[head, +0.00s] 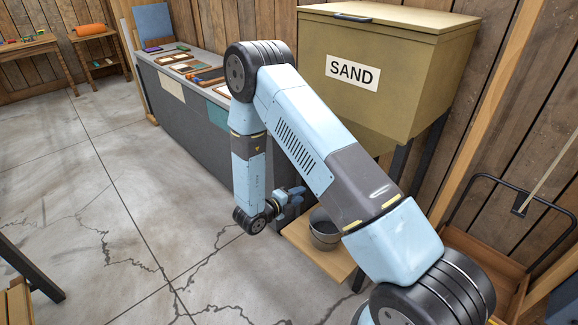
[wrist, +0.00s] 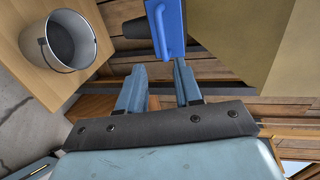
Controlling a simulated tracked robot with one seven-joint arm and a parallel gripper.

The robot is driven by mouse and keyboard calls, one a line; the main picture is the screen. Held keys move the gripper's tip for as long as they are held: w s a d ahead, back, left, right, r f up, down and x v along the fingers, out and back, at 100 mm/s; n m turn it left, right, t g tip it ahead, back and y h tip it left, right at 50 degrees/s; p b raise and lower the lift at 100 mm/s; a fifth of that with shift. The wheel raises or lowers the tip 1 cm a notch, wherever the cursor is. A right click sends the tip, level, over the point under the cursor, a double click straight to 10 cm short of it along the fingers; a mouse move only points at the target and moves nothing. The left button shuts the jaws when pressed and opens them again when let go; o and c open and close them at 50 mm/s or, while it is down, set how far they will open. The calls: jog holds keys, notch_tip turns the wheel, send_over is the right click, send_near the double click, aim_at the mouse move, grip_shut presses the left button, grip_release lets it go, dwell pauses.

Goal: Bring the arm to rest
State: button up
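My arm reaches over and bends down in the head view, with my gripper (head: 297,193) low in front of the sand bin (head: 395,65), left of a grey metal bucket (head: 325,232). In the wrist view, my gripper (wrist: 160,70) has its two blue-grey fingers apart with a gap between them and nothing seen held. A bright blue part (wrist: 172,25) with a dark piece beside it shows past the fingertips; I cannot tell what it is. The bucket (wrist: 62,60) stands upright at the upper left and looks empty.
The bucket stands on a low wooden board (head: 312,258). A grey counter (head: 185,110) with framed items is behind my arm. A cart with a black handle (head: 478,178) stands at right. The concrete floor (head: 110,220) at left is mostly clear.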

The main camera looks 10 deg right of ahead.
jog(key=w+a+r+n+t+y, duration=0.1)
jog(key=w+r+n+y, duration=0.25)
jog(key=r, duration=0.45)
jog(key=w+a+r+n+y, duration=0.2)
jog(key=w+r+y, duration=0.25)
jog(key=r, duration=0.25)
jog(key=s+d+r+n+y, duration=0.1)
jog(key=s+r+n+y, duration=0.1)
jog(key=r+n, duration=0.35)
jog(key=s+r+n+y, duration=0.2)
jog(key=s+r, duration=0.1)
jog(key=r, duration=0.6)
jog(key=s+d+r+n+y, duration=0.1)
jog(key=s+r+n+y, duration=0.2)
jog(key=r, duration=0.4)
jog(key=s+d+r+n+g, duration=0.1)
jog(key=s+d+n, duration=0.3)
jog(key=s, duration=0.5)
jog(key=s+d+r+n+g+h, duration=0.1)
jog(key=s+d+r+n, duration=0.3)
jog(key=s, duration=0.6)
jog(key=s+d+r+n+g+h, duration=0.1)
jog(key=s+d+r+n+g, duration=0.1)
jog(key=s, duration=0.8)
jog(key=d+r+n, duration=0.1)
jog(key=d+n, duration=0.1)
jog(key=shift+r+n+g, duration=0.25)
jog(key=shift+n+g, duration=0.05)
jog(key=shift+n, duration=0.1)
